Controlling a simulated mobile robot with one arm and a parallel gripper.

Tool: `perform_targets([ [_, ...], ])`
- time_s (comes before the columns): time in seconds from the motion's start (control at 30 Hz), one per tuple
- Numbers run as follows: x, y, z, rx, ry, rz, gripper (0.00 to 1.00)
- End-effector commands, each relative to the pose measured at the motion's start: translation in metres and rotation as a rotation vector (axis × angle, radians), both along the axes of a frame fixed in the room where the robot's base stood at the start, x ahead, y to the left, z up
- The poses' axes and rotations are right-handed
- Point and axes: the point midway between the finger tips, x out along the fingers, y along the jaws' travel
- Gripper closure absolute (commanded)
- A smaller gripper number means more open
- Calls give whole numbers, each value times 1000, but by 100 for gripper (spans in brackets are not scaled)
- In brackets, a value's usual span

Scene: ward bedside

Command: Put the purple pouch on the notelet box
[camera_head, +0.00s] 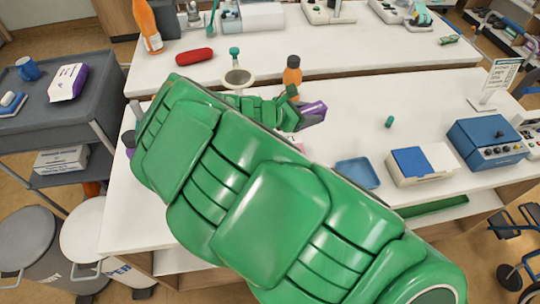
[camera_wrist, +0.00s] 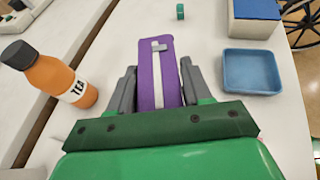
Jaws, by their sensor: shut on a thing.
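The purple pouch (camera_wrist: 169,57), with a pale strap down its middle, is between the two grey fingers of my gripper (camera_wrist: 158,86) in the wrist view. My gripper (camera_head: 304,116) is shut on it. In the head view the pouch (camera_head: 315,109) shows only in part, beyond my green arm. A box with a blue and cream top, which looks like the notelet box (camera_head: 421,178), stands to the right on the white table. It also shows at the top right of the wrist view (camera_wrist: 256,33), apart from the pouch.
A blue tray (camera_head: 358,173) lies left of the box. An orange tea bottle (camera_wrist: 62,77) stands left of my gripper. A small green item (camera_head: 389,122) and a blue device (camera_head: 485,143) are on the table. My arm hides the table's left part.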

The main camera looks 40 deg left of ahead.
Motion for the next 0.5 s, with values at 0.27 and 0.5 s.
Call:
perform_targets([
  [0.27,-63,26,-1,-6,-1,41,83],
  [0.5,-109,38,-2,-10,-2,66,83],
])
